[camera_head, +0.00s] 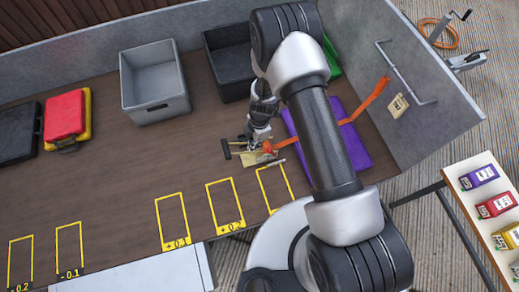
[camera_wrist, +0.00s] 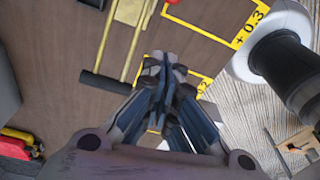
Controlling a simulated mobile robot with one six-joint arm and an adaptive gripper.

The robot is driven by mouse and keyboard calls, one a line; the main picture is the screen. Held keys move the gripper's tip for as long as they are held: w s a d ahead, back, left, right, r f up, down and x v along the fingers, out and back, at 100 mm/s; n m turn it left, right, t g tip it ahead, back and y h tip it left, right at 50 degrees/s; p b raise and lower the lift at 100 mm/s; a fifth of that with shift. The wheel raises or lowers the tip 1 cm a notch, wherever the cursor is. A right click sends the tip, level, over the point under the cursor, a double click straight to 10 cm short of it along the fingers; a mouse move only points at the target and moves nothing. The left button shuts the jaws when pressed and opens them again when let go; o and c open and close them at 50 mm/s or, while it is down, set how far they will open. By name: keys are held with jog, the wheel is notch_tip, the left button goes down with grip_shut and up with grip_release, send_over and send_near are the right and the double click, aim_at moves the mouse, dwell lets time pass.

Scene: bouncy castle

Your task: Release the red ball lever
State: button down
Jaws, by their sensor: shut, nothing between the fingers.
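The brass lever device (camera_head: 258,158) lies on the brown bed floor, with a red ball (camera_head: 268,146) at its right and a black T-shaped handle (camera_head: 226,149) at its left. In the wrist view the brass rods (camera_wrist: 122,42) run to the black handle bar (camera_wrist: 105,82), and a sliver of the red ball (camera_wrist: 172,2) shows at the top edge. My gripper (camera_head: 254,139) is close by the device, between the black handle and the red ball. In the wrist view my gripper (camera_wrist: 165,64) is shut and empty, its tips beside the handle. Contact cannot be told.
An orange strap (camera_head: 352,116) runs from near the red ball over a purple mat (camera_head: 355,150) to the right wall. A grey crate (camera_head: 153,85), a black crate (camera_head: 228,62) and a red case (camera_head: 65,115) stand behind. The floor at left centre is clear.

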notch_tip(320, 180, down, 10)
jog(key=a+b, duration=0.1)
jog(key=b, duration=0.1)
jog(key=d, duration=0.2)
jog(key=d+r, duration=0.1)
jog(key=shift+w+d+r, duration=0.1)
jog(key=shift+w+d, duration=0.1)
jog(key=shift+w, duration=0.2)
jog(key=shift+w+d, duration=0.1)
jog(key=shift+d+r+b, duration=0.2)
jog(key=shift+d+b, duration=0.05)
jog(key=shift+b, duration=0.15)
jog(key=shift+d, duration=0.1)
jog(key=shift+w+d+r+b, duration=0.15)
jog(key=shift+d+r+b, duration=0.05)
jog(key=shift+d+b, duration=0.2)
jog(key=shift+w+d+r+b, duration=0.15)
jog(key=shift+d+b, duration=0.25)
jog(key=w+d+b, duration=0.2)
jog(key=d+b, duration=0.4)
jog(key=d, duration=0.1)
jog(key=shift+d+r, duration=0.2)
jog(key=shift+r, duration=0.2)
